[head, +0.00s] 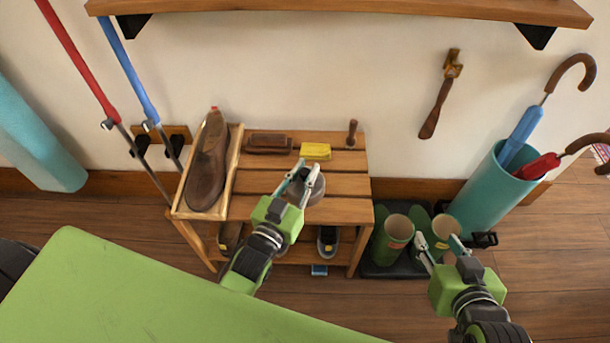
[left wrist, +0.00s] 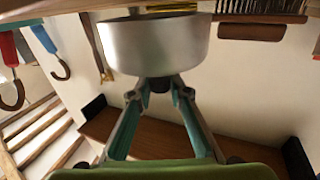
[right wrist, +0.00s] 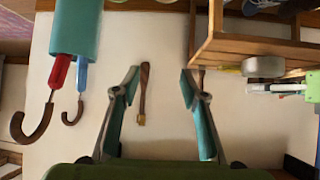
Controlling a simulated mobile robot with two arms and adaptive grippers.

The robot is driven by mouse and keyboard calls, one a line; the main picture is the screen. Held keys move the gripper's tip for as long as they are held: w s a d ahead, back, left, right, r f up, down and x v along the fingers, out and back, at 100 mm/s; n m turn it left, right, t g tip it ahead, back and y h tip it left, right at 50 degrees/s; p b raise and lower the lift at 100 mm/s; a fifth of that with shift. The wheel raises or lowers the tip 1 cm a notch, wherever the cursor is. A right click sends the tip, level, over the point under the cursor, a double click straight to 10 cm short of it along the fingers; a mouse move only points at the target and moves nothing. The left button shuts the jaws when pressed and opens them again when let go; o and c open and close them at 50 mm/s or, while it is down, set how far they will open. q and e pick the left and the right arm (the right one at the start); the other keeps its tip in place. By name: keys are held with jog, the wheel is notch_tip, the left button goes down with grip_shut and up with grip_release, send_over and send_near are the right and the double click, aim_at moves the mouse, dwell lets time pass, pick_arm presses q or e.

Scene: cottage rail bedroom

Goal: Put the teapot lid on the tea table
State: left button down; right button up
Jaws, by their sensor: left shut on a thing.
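A round silver-grey metal tin (head: 312,190) is at the slatted wooden bench top (head: 340,212). It fills the upper middle of the left wrist view (left wrist: 155,45) and also shows in the right wrist view (right wrist: 263,67). My left gripper (head: 300,178) is shut on it from above; the fingers partly hide the tin in the head view. I cannot tell whether it is the teapot lid; no teapot or evident tea table is in view. My right gripper (head: 440,250) is open and empty in front of green boots (head: 393,238).
A brush (head: 268,143), yellow sponge (head: 315,151) and small wooden-handled tool (head: 352,133) lie along the back. An umbrella stand (head: 485,195) is at right. The bench's right front is clear.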

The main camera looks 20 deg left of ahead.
pick_arm(q)
jog(key=shift+f, duration=0.45)
pick_arm(e)
jog(key=shift+w+a+r+t, duration=0.3)
jog(key=shift+w+r+t, duration=0.3)
jog(key=shift+w+r, duration=0.15)
jog(key=shift+r, duration=0.1)
pick_arm(q)
jog(key=shift+f, duration=0.1)
jog(key=c, duration=1.9)
grip_release()
pick_arm(e)
jog(key=shift+w+r, duration=0.1)
jog(key=shift+r, duration=0.05)
